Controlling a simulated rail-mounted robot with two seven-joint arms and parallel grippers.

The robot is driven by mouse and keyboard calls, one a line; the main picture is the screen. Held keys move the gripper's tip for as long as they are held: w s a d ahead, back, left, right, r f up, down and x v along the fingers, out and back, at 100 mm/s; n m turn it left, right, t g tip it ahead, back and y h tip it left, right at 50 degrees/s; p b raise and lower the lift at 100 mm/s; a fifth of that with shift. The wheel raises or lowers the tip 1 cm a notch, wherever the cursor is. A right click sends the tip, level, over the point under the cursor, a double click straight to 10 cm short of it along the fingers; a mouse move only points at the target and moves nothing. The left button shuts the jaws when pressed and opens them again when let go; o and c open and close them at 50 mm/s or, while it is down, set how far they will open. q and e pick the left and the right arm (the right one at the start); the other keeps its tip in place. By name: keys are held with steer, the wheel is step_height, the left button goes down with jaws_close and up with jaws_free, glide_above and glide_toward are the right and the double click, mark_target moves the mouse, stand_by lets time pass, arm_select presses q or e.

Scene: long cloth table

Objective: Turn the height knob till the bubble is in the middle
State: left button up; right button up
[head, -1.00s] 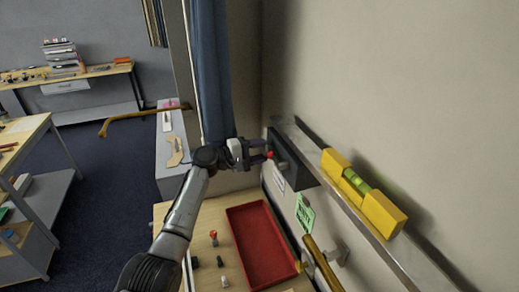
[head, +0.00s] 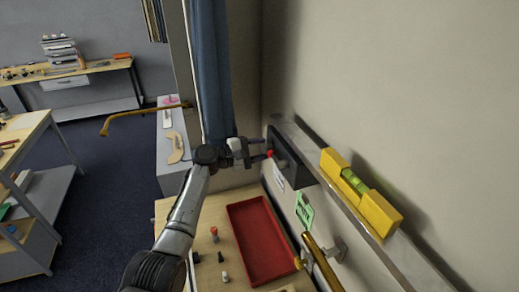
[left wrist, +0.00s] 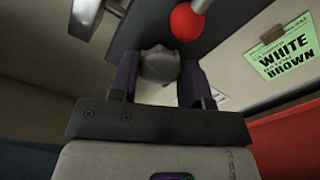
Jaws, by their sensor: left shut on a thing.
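A yellow spirit level (head: 383,211) lies on a long grey rail (head: 330,187) along the wall. Its green vial (head: 354,181) faces up, but the bubble is too small to place. A dark block (head: 293,160) is at the rail's far end. A red ball (head: 269,154) is at the block, and it also shows in the left wrist view (left wrist: 187,21). My left gripper (head: 261,151) is at the block, shut on a grey rounded knob (left wrist: 160,66) that sits between its two fingers in the left wrist view. The knob is hidden in the head view. My right gripper is out of view.
Below is a wooden table with a red tray (head: 262,240) and several small parts. A green note (head: 305,210) and a brass bar (head: 321,262) are beneath the rail. A blue curtain (head: 214,70) hangs behind my arm.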

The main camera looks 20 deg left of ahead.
arm_select(q)
steer(key=o, duration=0.9)
steer(key=shift+b+v, duration=2)
steer(key=shift+v, duration=4.95)
